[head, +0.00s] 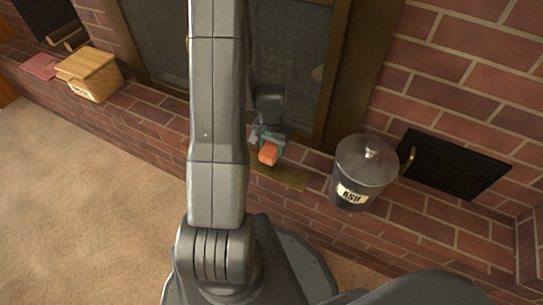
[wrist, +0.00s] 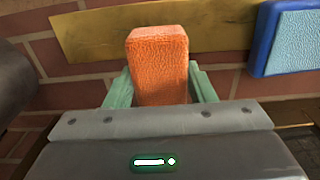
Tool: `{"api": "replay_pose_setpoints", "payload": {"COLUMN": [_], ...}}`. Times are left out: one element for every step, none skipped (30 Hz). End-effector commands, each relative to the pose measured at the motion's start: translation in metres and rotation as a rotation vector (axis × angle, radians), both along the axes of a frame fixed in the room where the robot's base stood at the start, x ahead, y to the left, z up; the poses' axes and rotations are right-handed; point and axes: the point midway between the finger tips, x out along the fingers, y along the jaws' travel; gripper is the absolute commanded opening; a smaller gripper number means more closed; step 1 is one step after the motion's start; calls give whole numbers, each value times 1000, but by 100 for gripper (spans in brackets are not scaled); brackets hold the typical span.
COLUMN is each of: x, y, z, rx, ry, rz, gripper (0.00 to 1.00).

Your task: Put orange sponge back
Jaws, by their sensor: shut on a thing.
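The orange sponge (head: 268,154) is held in my gripper (head: 267,144) above the brick hearth ledge. In the wrist view the orange sponge (wrist: 160,65) stands between the two pale green fingers of my gripper (wrist: 160,88), which are shut on its sides. A flat brass-coloured strip (head: 283,177) lies on the ledge just in front of the sponge in the head view. The brass strip (wrist: 95,35) also shows behind the sponge in the wrist view. I cannot tell the gap between sponge and strip.
A blue sponge (wrist: 284,42) lies on the strip's right in the wrist view; I cannot make it out in the head view. An ash bucket (head: 361,175) stands right of the strip. A wooden box (head: 90,74) and a pink item (head: 39,67) sit far left.

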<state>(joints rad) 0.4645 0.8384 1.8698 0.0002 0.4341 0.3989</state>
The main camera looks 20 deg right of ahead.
Motion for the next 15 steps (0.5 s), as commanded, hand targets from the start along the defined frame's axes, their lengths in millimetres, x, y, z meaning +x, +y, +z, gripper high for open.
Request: {"api": "replay_pose_setpoints", "payload": {"x": [0, 0, 0, -1, 0, 0, -1, 0, 0, 0, 0, 0, 0, 0, 0], "y": [0, 0, 0, 0, 0, 0, 0, 0, 0, 0, 0, 0, 0, 0, 0], "z": [-4, -7, -12, -16, -21, -28, -32, -36, -38, -39, -39, -38, -38, -37, -37], "rx": [1, 2, 2, 2, 2, 2, 2, 2, 2, 1, 0, 1, 1, 1, 1], "ry": [1, 1, 3, 3, 3, 3, 3, 3, 1, 1, 0, -1, -1, -1, -1], "rz": [0, 0, 0, 0, 0, 0, 0, 0, 0, 0, 0, 0, 0, 0, 0], "gripper": [31, 31, 31, 31, 31, 31, 31, 31, 31, 32, 28, 28, 28, 28, 28]}}
